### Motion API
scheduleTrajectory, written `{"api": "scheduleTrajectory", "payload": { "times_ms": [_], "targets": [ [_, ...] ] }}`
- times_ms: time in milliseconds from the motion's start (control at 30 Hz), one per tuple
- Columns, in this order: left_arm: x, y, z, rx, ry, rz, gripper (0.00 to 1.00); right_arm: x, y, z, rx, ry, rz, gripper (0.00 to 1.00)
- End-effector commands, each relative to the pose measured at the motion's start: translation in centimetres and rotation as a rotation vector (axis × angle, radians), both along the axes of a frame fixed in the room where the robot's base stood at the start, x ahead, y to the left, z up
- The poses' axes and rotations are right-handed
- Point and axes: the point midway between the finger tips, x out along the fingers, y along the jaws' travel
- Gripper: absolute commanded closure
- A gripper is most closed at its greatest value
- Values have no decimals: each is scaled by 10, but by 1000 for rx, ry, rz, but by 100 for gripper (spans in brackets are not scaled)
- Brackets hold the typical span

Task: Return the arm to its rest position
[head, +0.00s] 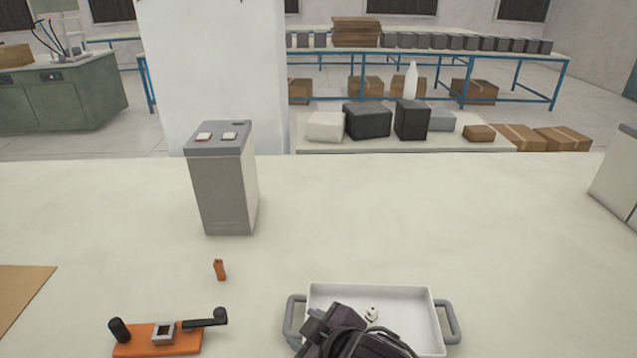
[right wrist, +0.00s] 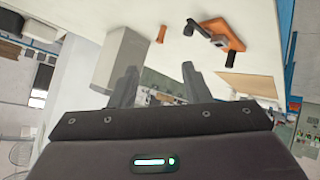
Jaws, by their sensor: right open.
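My right gripper (right wrist: 157,80) is open, with its two grey fingers apart and nothing between them in the right wrist view. In the head view my dark right arm and gripper (head: 318,326) show at the bottom, in front of a white tray (head: 325,290) and hiding part of it. The fingertips are not clear there. My left gripper is not in view.
A tall grey battery case (head: 222,190) stands on the pale table. A small orange piece (head: 219,270) stands nearer. An orange fixture (head: 150,345) with black knobs lies front left. A small white part (head: 371,314) lies in the tray. The table's right is mostly clear.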

Motion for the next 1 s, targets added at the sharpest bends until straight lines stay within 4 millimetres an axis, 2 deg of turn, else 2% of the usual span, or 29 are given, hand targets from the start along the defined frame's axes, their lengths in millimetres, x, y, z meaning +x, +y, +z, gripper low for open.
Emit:
{"api": "scheduleTrajectory", "payload": {
  "times_ms": [33, 100, 200, 300, 500, 633, 867, 1000],
  "targets": [
    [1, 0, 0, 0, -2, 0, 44, -6, -27, -13, 17, 83, -111, 57],
    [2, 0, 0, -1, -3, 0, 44, -14, -64, -28, 23, 180, -252, 57],
    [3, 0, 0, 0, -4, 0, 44, -31, -107, -48, 22, 301, -407, 57],
    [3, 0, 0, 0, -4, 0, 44, -51, -139, -64, 16, 401, -528, 57],
    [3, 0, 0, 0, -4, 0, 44, -91, -188, -87, 1, 562, -709, 57],
    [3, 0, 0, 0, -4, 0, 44, -120, -214, -97, -12, 655, -812, 57],
    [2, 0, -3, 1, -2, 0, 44, -103, -210, -166, -26, 674, -804, 57],
    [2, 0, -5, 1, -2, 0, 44, -99, -209, -216, -34, 689, -802, 57]
  ]
}}
